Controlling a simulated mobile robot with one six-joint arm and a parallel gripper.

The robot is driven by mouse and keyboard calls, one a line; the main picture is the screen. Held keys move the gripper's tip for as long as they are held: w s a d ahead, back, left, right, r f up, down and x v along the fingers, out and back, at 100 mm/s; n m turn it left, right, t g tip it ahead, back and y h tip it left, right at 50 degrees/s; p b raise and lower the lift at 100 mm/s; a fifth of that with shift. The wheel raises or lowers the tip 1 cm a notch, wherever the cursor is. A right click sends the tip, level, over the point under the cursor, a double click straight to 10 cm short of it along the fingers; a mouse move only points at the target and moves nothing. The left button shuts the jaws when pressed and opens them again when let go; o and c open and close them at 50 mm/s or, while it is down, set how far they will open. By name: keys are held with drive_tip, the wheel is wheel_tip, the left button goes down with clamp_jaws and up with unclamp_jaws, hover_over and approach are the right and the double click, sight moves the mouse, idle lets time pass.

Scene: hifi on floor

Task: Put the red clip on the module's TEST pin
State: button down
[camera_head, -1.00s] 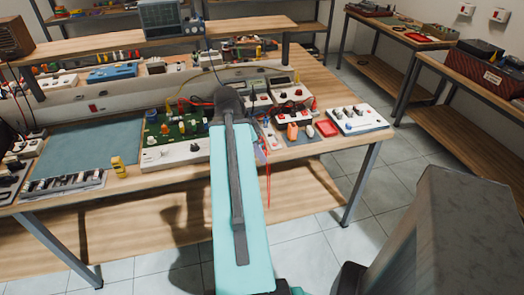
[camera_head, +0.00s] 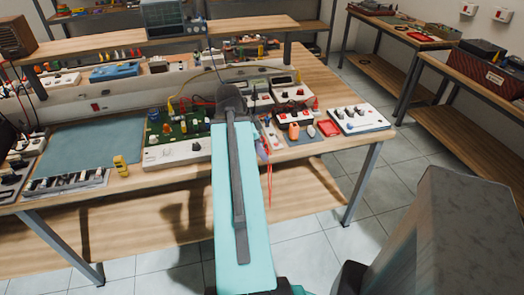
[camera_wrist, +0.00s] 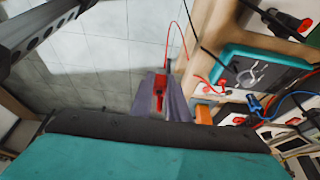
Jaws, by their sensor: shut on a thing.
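In the wrist view my gripper (camera_wrist: 163,103) is shut on the red clip (camera_wrist: 160,84), held between its grey-purple fingers over the floor beside the bench edge. A thin red lead rises from the clip. In the head view my own arm hides most of the gripper, and red leads (camera_head: 269,172) hang beside it at the bench's front edge. A green circuit-board module (camera_head: 180,125) with a white front strip stands on the bench left of my arm. I cannot read a TEST label, so I cannot tell which module or pin carries it.
The bench (camera_head: 135,178) is crowded with instruments and leads. Right of my arm are an orange object (camera_head: 293,131), a red tray (camera_head: 328,128) and a white switch box (camera_head: 358,119). A yellow figure-like object (camera_head: 121,166) stands left. The teal mat (camera_head: 98,138) is clear.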

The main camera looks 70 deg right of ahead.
drive_tip(key=shift+r+p, duration=2.15)
drive_tip(key=shift+r, duration=1)
drive_tip(key=shift+w, duration=0.1)
drive_tip(key=w+a+r+n+t, duration=0.1)
drive_tip(key=w+a+n+t, duration=0.1)
drive_tip(key=w+a+n, duration=0.6)
drive_tip(key=w+a+r+n+t+h, duration=0.15)
drive_tip(key=w+a, duration=0.25)
drive_tip(key=w, duration=0.8)
drive_tip(key=w+a+n+t, duration=0.2)
drive_tip(key=w+a+n, duration=0.35)
drive_tip(key=w, duration=0.45)
drive_tip(key=w+a+r+n+y, duration=0.1)
drive_tip(key=w+a+n, duration=0.3)
drive_tip(key=a, duration=0.7)
drive_tip(key=w+a+r+n+t+y, duration=0.1)
drive_tip(key=w+a+n, duration=0.3)
drive_tip(key=a, duration=0.6)
drive_tip(key=w+a+r+n+t+y, duration=0.1)
drive_tip(key=w+a+n, duration=0.4)
drive_tip(key=a, duration=0.6)
wheel_tip(320, 180, up, 2)
drive_tip(key=shift+w+a+y+b, duration=0.4)
drive_tip(key=shift+w+y, duration=0.25)
drive_tip(key=shift+w, duration=0.25)
drive_tip(key=shift+s+d, duration=0.1)
